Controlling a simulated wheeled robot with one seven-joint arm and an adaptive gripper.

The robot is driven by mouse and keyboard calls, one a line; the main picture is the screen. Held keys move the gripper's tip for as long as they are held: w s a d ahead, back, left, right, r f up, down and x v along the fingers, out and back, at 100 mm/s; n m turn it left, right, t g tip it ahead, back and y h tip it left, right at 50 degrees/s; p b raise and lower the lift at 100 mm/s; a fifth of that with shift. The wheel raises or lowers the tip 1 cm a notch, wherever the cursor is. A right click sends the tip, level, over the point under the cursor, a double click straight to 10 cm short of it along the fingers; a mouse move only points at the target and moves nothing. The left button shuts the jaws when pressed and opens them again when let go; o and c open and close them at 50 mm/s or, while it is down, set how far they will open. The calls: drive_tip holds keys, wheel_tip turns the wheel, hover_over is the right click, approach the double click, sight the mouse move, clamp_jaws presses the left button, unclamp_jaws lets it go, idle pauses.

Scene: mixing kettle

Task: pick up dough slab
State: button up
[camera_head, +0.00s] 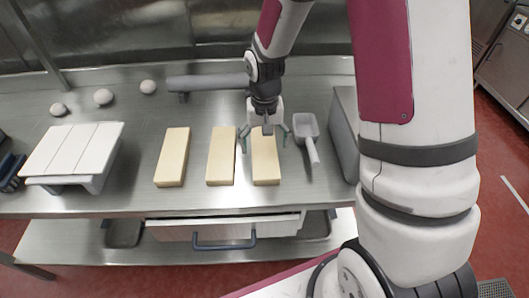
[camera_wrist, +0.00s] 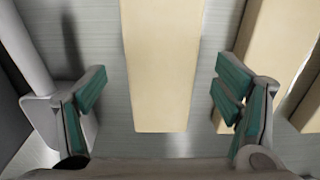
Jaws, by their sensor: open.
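Three pale yellow dough slabs lie side by side on the steel table: a left one (camera_head: 172,158), a middle one (camera_head: 221,157) and a right one (camera_head: 266,168). My gripper (camera_head: 264,139) is over the far part of the right slab, open, with one finger on each side of it. In the wrist view the right slab (camera_wrist: 162,50) runs between the two spread green-padded fingers of my gripper (camera_wrist: 160,85), with a gap on both sides. The middle slab (camera_wrist: 260,40) shows behind the right-hand finger there. I cannot tell the exact height of the fingertips.
A grey scoop (camera_head: 307,127) lies close to the right of my gripper, with a grey box (camera_head: 345,125) beyond it. A rolling pin (camera_head: 205,82) lies behind the slabs. Dough balls (camera_head: 103,97) and a white slatted stand (camera_head: 73,150) are at left.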

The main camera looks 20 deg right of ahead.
sight(264, 153)
drive_tip(key=shift+w+a+f, duration=0.1)
drive_tip(key=shift+f, duration=1.4)
drive_tip(key=c, duration=1.7)
drive_tip(key=shift+r, duration=0.15)
